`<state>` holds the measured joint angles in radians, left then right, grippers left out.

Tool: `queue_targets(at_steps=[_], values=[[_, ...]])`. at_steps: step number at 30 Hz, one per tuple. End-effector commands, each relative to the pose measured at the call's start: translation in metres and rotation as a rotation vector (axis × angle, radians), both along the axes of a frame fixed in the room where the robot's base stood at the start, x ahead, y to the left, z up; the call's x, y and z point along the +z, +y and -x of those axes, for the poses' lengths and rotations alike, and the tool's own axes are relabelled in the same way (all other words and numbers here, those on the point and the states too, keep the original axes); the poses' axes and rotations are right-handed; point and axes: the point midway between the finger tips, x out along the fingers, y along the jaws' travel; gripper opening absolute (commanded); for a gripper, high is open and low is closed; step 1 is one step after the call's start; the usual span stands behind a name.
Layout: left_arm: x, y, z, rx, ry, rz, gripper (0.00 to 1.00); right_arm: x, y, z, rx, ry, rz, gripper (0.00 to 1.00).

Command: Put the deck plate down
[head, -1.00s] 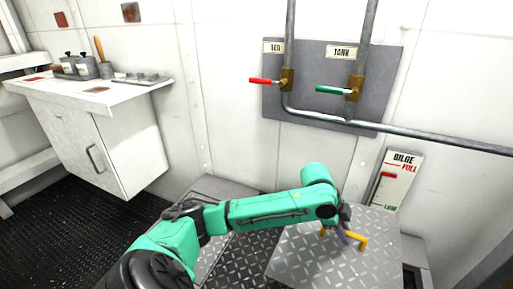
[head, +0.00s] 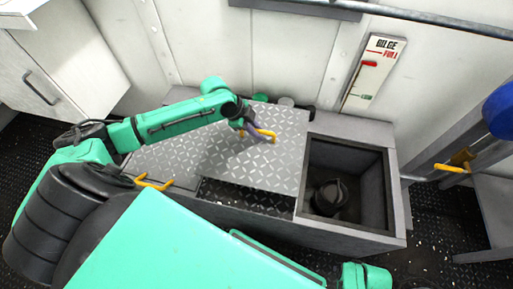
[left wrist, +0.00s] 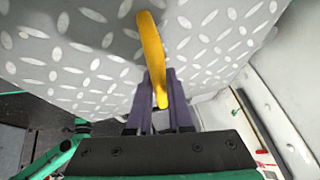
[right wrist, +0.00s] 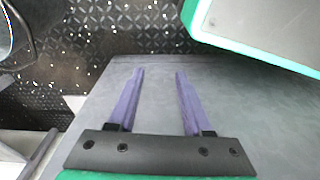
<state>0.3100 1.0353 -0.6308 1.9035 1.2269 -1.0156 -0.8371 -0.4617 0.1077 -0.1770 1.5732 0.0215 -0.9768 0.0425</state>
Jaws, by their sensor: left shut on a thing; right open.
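The deck plate (head: 285,150) is a grey tread-patterned sheet with a yellow handle (head: 268,135). My left gripper (head: 254,131) is shut on that handle; the left wrist view shows the handle (left wrist: 151,50) between its purple fingers (left wrist: 160,90). The plate lies left of a square open well (head: 345,175), over the low bench, with a dark shadowed tread strip (head: 245,196) along its near edge. I cannot tell whether it touches the surface below. My right gripper (right wrist: 155,95) is open and empty above a plain grey surface.
A dark round fitting (head: 330,196) sits inside the well. A second tread surface (head: 160,158) with a yellow handle (head: 153,183) lies to the left. A bilge gauge (head: 375,70) is on the wall behind. A blue object (head: 500,110) is at the right edge.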

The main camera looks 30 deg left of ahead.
Motion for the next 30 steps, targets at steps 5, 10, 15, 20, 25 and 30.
queue_targets(at_steps=[5, 10, 15, 20, 25, 30], values=[[-0.049, -0.001, -0.001, 0.0, -0.005, 0.002, 0.0, 0.026, 0.009, -0.015, 0.008, -0.011, -0.015, 0.5], [-0.068, -0.001, -0.002, 0.001, -0.006, 0.002, 0.0, 0.043, 0.012, -0.019, 0.011, -0.014, -0.022, 0.5], [-0.095, -0.001, -0.002, 0.001, -0.004, 0.001, 0.0, 0.063, 0.016, -0.024, 0.017, -0.02, -0.03, 0.5], [-0.097, 0.0, -0.002, 0.0, -0.007, 0.0, 0.0, 0.069, 0.017, -0.024, 0.018, -0.018, -0.032, 0.5], [-0.098, 0.0, -0.002, 0.001, -0.007, 0.001, 0.0, 0.069, 0.017, -0.024, 0.019, -0.018, -0.032, 0.5], [-0.101, 0.0, 0.0, -0.001, 0.0, 0.0, 0.48, 0.071, 0.017, -0.024, 0.02, -0.017, -0.033, 0.5]])
